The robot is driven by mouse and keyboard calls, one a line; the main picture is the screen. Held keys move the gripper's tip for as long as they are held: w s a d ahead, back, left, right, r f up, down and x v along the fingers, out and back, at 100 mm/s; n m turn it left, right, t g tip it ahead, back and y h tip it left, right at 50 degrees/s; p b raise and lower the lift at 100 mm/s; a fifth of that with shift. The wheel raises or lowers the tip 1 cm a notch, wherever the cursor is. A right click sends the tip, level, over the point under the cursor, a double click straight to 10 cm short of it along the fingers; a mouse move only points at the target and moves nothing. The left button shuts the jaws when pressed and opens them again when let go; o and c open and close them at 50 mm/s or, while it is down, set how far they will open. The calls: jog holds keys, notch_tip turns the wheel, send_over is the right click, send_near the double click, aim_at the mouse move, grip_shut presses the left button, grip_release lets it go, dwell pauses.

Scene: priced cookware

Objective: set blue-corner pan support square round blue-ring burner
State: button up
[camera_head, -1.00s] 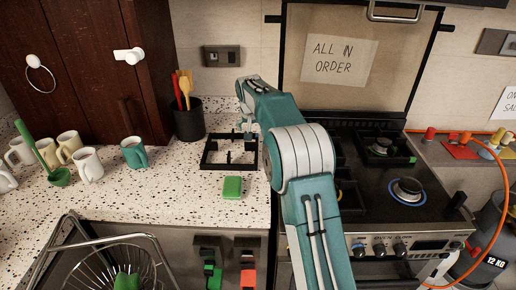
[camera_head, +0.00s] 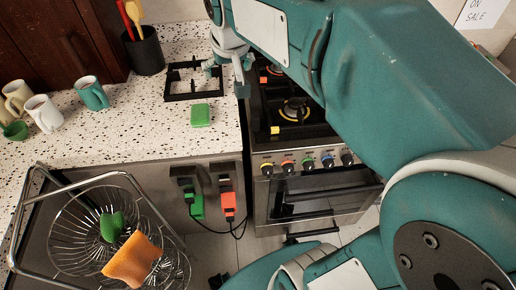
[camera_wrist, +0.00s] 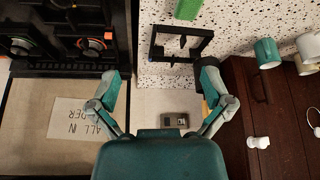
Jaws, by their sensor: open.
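A black square pan support (camera_head: 168,84) lies flat on the speckled counter, left of the stove. It also shows in the wrist view (camera_wrist: 153,42), ahead of my gripper. My gripper (camera_head: 226,76) hangs at the support's right side, by the counter's edge. In the wrist view my gripper (camera_wrist: 160,76) has its fingers spread wide with nothing between them. The blue-ring burner is not in view now; my arm covers the right part of the stove.
A yellow-ring burner (camera_head: 294,110) shows on the stove (camera_head: 262,150). A green sponge (camera_head: 200,115) lies in front of the support. A utensil pot (camera_head: 146,52) and a teal mug (camera_head: 91,93) stand to the left. A wire rack (camera_head: 75,235) is in front.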

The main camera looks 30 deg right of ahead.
jog(key=s+a+f+n, duration=0.1)
jog(key=s+f, duration=0.2)
jog(key=s, duration=0.6)
jog(key=s+a+f, duration=0.1)
jog(key=s+f, duration=0.2)
jog(key=s, duration=0.6)
jog(key=w+d+r, duration=0.1)
jog(key=w+r, duration=0.4)
jog(key=w, duration=0.5)
jog(key=m+g, duration=0.1)
jog(key=m, duration=0.2)
send_over(213, 68)
jog(key=s, duration=0.3)
notch_tip(213, 68, down, 15)
jog(key=shift+h, duration=0.4)
jog(key=shift+w+a+x, duration=0.15)
jog(key=shift+x, duration=0.95)
jog(key=shift+w+a+x, duration=0.1)
jog(key=shift+w+x, duration=0.05)
jog(key=shift+x, duration=1)
jog(key=shift+w+a+x, duration=0.15)
jog(key=shift+x, duration=0.95)
jog(key=shift+r, duration=0.1)
jog(key=c, duration=1.4)
